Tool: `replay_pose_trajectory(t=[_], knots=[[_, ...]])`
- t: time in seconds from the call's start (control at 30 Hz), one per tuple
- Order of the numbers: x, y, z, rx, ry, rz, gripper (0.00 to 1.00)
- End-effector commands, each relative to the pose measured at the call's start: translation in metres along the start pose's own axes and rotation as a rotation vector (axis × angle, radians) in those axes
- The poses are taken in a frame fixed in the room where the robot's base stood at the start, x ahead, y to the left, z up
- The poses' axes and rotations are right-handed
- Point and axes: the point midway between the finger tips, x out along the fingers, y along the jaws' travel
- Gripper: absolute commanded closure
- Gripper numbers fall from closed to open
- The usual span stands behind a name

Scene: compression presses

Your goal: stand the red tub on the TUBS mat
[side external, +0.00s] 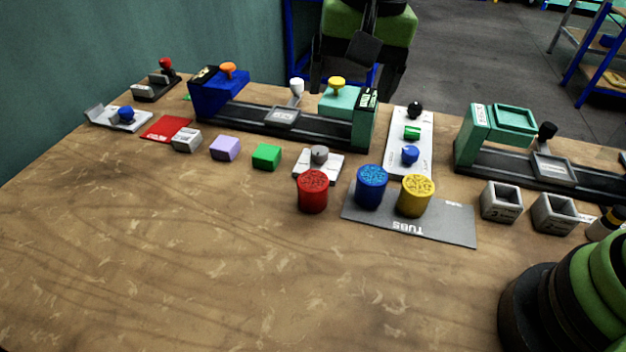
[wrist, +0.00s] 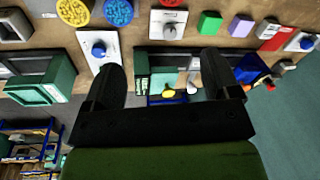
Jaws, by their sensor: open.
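The red tub (side external: 312,191) stands upright on the bare wood, just left of the TUBS mat and apart from it. The grey TUBS mat (side external: 452,222) carries a blue tub (side external: 371,187) and a yellow tub (side external: 415,195) near its back edge; its front right part is bare. In the wrist view, the red tub (wrist: 173,2) is cut by the top edge, with the blue tub (wrist: 117,11) and yellow tub (wrist: 74,11) to its left. My gripper (wrist: 160,60) is open and empty, away from the tubs.
A white plate with a grey knob (side external: 319,154) lies close behind the red tub. A white panel with blue and black knobs (side external: 410,135) stands behind the mat. Presses (side external: 282,116) line the back; grey cups (side external: 500,202) stand right. The front table is clear.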

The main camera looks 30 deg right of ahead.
Motion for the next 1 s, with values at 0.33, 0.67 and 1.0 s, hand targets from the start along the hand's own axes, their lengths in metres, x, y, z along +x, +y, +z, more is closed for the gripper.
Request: replay_pose_trajectory(t=[0.33, 0.67, 1.0], knots=[[0.1, -0.032, 0.014, 0.034, -0.058, 0.131, 0.18], [0.144, -0.027, 0.018, 0.036, -0.06, 0.138, 0.18], [0.184, -0.023, 0.025, 0.035, -0.061, 0.139, 0.18]])
